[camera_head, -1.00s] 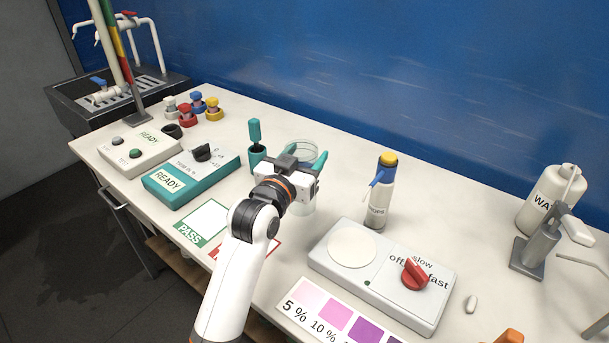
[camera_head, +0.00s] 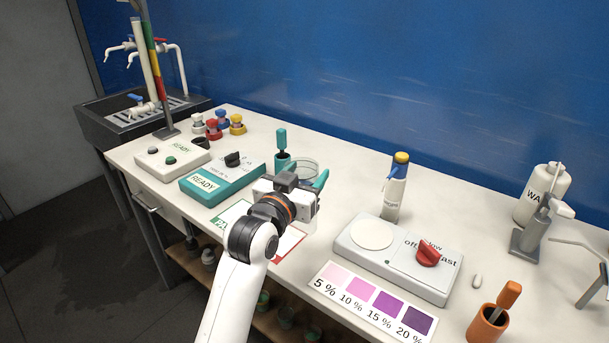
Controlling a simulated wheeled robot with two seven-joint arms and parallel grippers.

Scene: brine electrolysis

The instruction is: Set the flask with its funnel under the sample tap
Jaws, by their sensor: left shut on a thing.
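My left gripper (camera_head: 300,180) is shut on a clear glass vessel (camera_head: 306,165), which looks like the flask with its funnel. Only its wide round rim shows, beyond the gripper; my gripper and wrist hide its lower part, so I cannot tell how far it is off the worktop. White pipes with taps stand at the dark sink, back left: one tap has a red handle (camera_head: 160,42), and a lower one has a blue handle (camera_head: 135,97). I cannot tell which is the sample tap. My gripper is well to the right of them. My right gripper is not in view.
Before the sink stand a colour-banded column (camera_head: 152,62), a white READY box (camera_head: 172,160) and a teal READY box (camera_head: 222,182). A red-knobbed stirrer plate (camera_head: 400,262), a dropper bottle (camera_head: 396,188) and an orange cup (camera_head: 487,324) are on the right.

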